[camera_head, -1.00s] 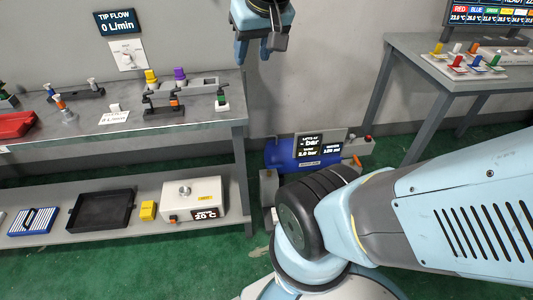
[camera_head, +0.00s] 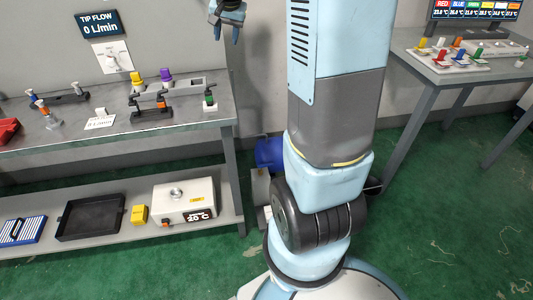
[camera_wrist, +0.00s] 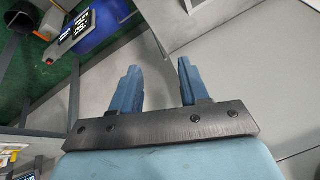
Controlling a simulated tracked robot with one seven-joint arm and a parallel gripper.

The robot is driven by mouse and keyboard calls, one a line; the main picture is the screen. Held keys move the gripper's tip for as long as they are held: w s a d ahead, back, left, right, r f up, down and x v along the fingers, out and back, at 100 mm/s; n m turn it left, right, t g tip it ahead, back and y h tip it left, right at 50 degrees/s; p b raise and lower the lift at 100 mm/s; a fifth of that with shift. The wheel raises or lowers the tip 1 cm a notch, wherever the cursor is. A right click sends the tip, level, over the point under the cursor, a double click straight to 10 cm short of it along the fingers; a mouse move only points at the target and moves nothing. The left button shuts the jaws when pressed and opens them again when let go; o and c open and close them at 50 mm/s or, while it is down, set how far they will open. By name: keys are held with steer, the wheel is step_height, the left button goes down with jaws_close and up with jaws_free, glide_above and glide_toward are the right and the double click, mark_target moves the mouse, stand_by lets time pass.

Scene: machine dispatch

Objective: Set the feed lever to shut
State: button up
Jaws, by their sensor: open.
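I cannot tell which fitting is the feed lever. On the left bench, a black valve-like fitting with an orange part (camera_head: 161,104) stands beside a green-topped fitting on a white base (camera_head: 209,101). A white dial plate (camera_head: 113,57) is on the wall under the TIP FLOW display (camera_head: 98,24), which reads 0 L/min. My gripper (camera_head: 226,36) is raised near the wall, above and behind the bench's right end. In the wrist view, my gripper (camera_wrist: 158,68) is open, with nothing between its two blue fingers.
A blue tank (camera_head: 269,152) stands on the floor, mostly hidden behind my arm; it also shows in the wrist view (camera_wrist: 98,33). The bench's lower shelf holds a black tray (camera_head: 90,217) and a white heater-like box (camera_head: 184,198). Another table (camera_head: 440,72) stands at right.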

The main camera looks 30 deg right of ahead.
steer(key=w+d+f+m, duration=0.2)
steer(key=w+d+f, duration=0.3)
steer(key=f, duration=0.4)
steer(key=w+d+f+m, duration=0.3)
steer(key=w+d+f, duration=0.25)
steer(key=f, duration=0.35)
steer(key=w+d+f+m, duration=0.2)
steer(key=w+d+f, duration=0.3)
steer(key=f, duration=0.4)
steer(key=m+g, duration=0.5)
steer(key=m, duration=0.2)
glide_toward(268, 164)
steer(key=shift+y, duration=0.3)
steer(key=f, duration=0.8)
steer(key=shift+d+f, duration=0.15)
steer(key=shift+d, duration=0.25)
jaws_close()
